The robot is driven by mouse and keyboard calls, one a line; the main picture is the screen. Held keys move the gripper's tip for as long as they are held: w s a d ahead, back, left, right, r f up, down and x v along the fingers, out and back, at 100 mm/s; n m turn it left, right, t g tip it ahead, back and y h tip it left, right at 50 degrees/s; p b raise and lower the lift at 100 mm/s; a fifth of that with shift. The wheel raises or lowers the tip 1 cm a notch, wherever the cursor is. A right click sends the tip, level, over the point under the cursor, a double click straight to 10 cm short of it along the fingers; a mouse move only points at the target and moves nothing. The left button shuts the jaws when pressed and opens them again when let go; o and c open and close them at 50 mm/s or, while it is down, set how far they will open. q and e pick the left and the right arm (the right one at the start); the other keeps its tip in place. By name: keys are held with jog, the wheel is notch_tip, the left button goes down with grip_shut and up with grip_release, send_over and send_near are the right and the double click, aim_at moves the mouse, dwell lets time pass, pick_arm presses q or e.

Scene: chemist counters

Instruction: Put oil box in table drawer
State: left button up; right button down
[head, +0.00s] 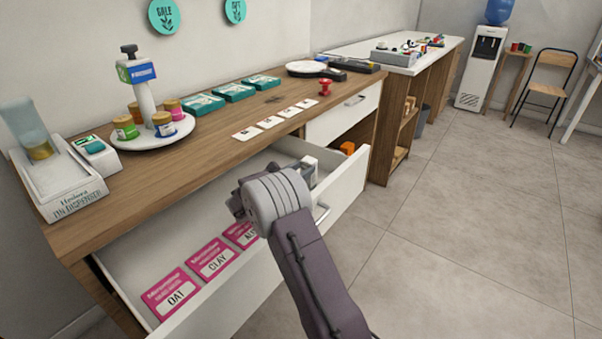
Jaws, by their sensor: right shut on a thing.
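The table drawer (210,319) is pulled open below the wooden counter. I cannot make out a box labelled oil. My right gripper (238,205) is over the open drawer, mostly hidden by its own wrist. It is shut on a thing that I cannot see. My left gripper is not in view.
The counter (190,150) holds a dispenser (62,180), a round stand with jars (152,138), teal boxes (235,92), white cards (270,122) and a red stamp (325,87). A white-grey item (309,168) shows beyond my wrist. The floor at right is clear.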

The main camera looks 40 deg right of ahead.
jog(key=shift+f, duration=0.15)
jog(key=c, duration=0.9)
grip_release()
jog(key=shift+r, duration=0.2)
jog(key=shift+a+r, duration=0.1)
jog(key=shift+a, duration=0.2)
jog(key=p+v, duration=0.2)
jog(key=v, duration=0.8)
jog(key=shift+s+a+p, duration=0.15)
jog(key=shift+a+p, duration=0.2)
jog(key=shift+s+a, duration=0.15)
jog(key=shift+a, duration=0.15)
